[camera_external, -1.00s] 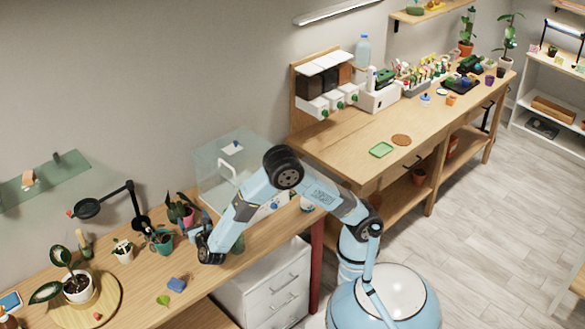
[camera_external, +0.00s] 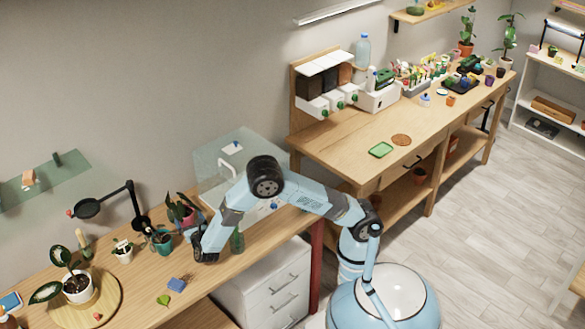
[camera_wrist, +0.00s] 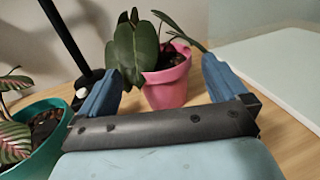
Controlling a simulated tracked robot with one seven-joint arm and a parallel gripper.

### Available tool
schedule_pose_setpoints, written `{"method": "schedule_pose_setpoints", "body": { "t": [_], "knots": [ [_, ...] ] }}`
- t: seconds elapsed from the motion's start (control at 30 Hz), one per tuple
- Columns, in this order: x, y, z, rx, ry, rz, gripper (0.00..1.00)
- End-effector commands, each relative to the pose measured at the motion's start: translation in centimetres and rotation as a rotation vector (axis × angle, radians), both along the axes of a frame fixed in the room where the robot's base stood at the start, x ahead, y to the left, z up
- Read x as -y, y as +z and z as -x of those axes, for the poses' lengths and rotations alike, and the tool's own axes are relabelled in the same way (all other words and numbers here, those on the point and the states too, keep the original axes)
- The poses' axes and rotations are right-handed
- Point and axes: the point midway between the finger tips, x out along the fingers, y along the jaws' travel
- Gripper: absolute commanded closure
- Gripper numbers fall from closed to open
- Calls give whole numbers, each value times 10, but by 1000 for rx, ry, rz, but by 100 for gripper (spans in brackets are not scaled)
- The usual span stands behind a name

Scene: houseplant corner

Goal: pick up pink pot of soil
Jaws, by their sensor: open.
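The pink pot (camera_wrist: 167,89) holds dark soil and a plant with broad dark green leaves. It stands upright on the wooden bench, and in the external view (camera_external: 188,218) it is partly hidden behind my gripper (camera_external: 196,237). In the wrist view my gripper (camera_wrist: 162,72) is open, with blue fingers left and right of the pot in the picture. The pot appears beyond the fingertips, with nothing held. Leaves hang over the pot's left rim and partly hide it.
A teal pot (camera_wrist: 56,118) with a striped-leaf plant stands close on the left. A black lamp stand (camera_wrist: 70,45) rises behind it. A clear glass-like case (camera_external: 225,165) is to the right of the pink pot. A blue item (camera_external: 176,284) lies in front on the bench.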

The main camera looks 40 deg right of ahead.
Motion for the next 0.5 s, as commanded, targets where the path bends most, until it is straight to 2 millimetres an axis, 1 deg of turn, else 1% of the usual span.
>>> {"method": "schedule_pose_setpoints", "body": {
  "t": [0.17, 0.23, 0.5],
  "knots": [
    [1, -1, -6, 0, 1, 0, 0],
    [2, -1, -12, 0, 0, 0, 0],
    [10, -3, -47, 0, -1, 0, 0]
  ]
}}
